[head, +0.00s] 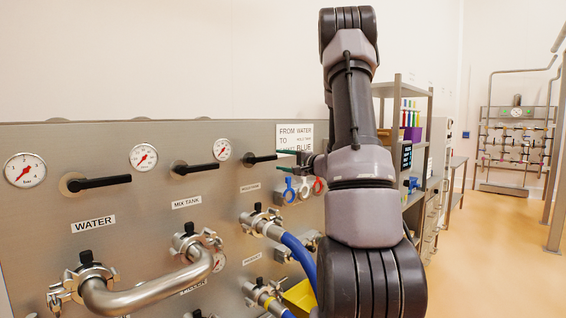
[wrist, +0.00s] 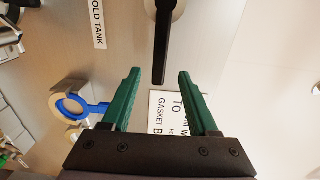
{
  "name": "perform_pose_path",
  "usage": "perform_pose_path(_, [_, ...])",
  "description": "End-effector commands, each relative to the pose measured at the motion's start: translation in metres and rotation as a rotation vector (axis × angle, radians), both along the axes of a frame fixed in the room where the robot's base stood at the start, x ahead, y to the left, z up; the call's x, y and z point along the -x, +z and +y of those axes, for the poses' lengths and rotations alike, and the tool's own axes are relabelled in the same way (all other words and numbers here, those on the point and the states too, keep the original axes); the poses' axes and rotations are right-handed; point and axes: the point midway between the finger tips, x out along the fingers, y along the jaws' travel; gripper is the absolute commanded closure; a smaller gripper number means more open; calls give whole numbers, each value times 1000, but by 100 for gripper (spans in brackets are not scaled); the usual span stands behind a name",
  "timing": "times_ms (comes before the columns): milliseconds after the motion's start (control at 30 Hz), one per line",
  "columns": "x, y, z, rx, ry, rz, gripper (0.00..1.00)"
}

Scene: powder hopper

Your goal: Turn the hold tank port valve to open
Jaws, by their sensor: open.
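The hold tank valve has a black lever handle (head: 262,158) on a round metal mount on the steel panel. In the head view the lever lies level, pointing right, towards my gripper (head: 285,160). In the wrist view the same lever (wrist: 162,45) hangs from its mount, with its free end near the gap between my fingertips. A label reading "OLD TANK" (wrist: 98,22) is beside it, its first letter cut off. My gripper (wrist: 158,85) is open, with green fingers apart and nothing between them. I cannot tell whether a finger touches the lever.
The water lever (head: 105,183) and mix tank lever (head: 197,168) are to the left, both level. A blue gasket ring (wrist: 75,105) hangs close beside one finger. A printed sign (wrist: 172,110) is behind the fingers. Pipe ports and a blue hose (head: 298,255) are below.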

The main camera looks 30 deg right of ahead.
Motion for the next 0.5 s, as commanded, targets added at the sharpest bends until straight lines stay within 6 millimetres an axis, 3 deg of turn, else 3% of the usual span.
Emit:
perform_pose_path(300, [-45,-1,18,0,4,2,40])
perform_pose_path(500, [-62,0,24,1,4,2,40])
